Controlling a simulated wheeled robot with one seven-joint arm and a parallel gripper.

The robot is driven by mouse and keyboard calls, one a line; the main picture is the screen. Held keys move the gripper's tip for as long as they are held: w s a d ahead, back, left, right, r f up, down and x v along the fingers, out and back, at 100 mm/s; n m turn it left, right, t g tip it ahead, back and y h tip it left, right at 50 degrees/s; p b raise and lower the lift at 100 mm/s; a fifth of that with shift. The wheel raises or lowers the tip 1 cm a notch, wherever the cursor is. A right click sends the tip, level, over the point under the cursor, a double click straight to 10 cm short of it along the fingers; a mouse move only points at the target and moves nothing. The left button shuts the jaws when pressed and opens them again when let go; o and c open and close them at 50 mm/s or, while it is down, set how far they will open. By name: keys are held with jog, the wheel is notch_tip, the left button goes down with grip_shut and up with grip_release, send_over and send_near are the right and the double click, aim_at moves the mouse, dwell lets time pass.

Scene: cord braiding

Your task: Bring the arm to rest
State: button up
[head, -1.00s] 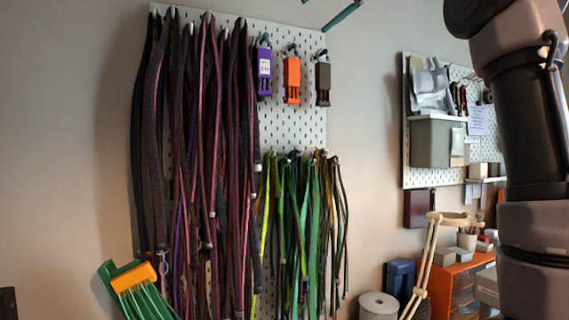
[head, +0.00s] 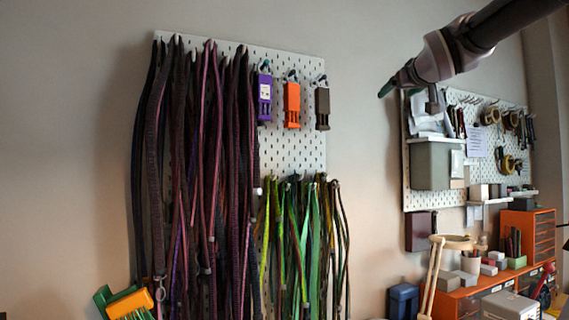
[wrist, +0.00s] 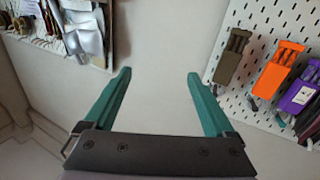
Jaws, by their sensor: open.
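My gripper (head: 387,90) shows at the upper right of the head view, with its green fingers pointing left and down in front of the wall. In the wrist view my gripper (wrist: 157,90) has its two green fingers wide apart, with nothing between them but bare wall. My arm reaches in from the top right corner of the head view. The gripper is clear of both pegboards in the head view.
A pegboard (head: 300,150) holds hanging cords (head: 200,170) and purple (head: 264,98), orange (head: 291,105) and dark (head: 322,108) holders. A second pegboard (head: 485,140) with tools is at right, above an orange cabinet (head: 470,305). Bare wall lies between the boards.

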jog(key=s+a+f+m+g+y, duration=0.1)
jog(key=s+f+g, duration=0.2)
jog(key=f, duration=0.7)
jog(key=s+a+f+m+g, duration=0.2)
jog(key=s+f+g, duration=0.2)
jog(key=s+f, duration=0.4)
jog(key=s+a+f+m+g+y, duration=0.1)
jog(key=s+f, duration=0.5)
jog(key=f, duration=0.7)
jog(key=a+g, duration=0.1)
jog(key=g, duration=0.1)
jog(key=shift+s+f+m+g+y, duration=0.15)
jog(key=shift+f+m+g+y, duration=0.15)
jog(key=shift+m+g, duration=0.1)
jog(key=shift+r, duration=0.1)
